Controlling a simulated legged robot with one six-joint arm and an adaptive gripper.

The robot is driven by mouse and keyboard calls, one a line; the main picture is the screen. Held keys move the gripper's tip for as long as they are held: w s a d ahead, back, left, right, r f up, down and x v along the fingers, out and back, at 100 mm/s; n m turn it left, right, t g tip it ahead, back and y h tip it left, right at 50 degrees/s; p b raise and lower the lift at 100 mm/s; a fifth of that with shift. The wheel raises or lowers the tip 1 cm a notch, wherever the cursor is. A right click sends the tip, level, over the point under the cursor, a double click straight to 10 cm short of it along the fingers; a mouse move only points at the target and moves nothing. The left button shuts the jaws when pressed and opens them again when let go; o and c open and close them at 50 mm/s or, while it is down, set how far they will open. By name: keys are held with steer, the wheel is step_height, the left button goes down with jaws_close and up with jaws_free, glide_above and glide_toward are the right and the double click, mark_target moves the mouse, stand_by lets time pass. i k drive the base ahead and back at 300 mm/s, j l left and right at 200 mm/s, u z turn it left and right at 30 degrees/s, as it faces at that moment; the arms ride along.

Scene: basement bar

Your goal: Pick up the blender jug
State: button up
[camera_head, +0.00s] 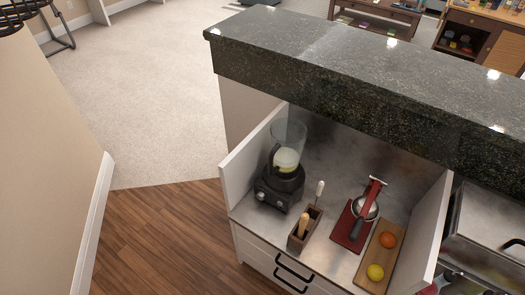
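The blender jug (289,142) is a clear, roughly cylindrical container. It stands upright on a dark blender base (277,190) with light knobs on its front. Something pale yellowish shows low inside the jug. The blender is at the left end of a metal-topped shelf (338,268), close to a white side panel. My gripper is not in view.
A dark granite counter (380,75) overhangs the back of the shelf. Right of the blender are a wooden box (298,238) with utensils, a red-handled press (372,195) and a board (388,226) with an orange and a lemon. Wood floor (165,240) is clear at left.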

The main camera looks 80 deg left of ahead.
mark_target(288, 136)
steer(key=k+u, duration=0.1)
steer(key=u, duration=0.75)
steer(key=k+j+u, duration=0.1)
steer(key=u, duration=1.55)
steer(key=z, duration=2.7)
steer(key=j+u, duration=0.15)
steer(key=u, duration=2.45)
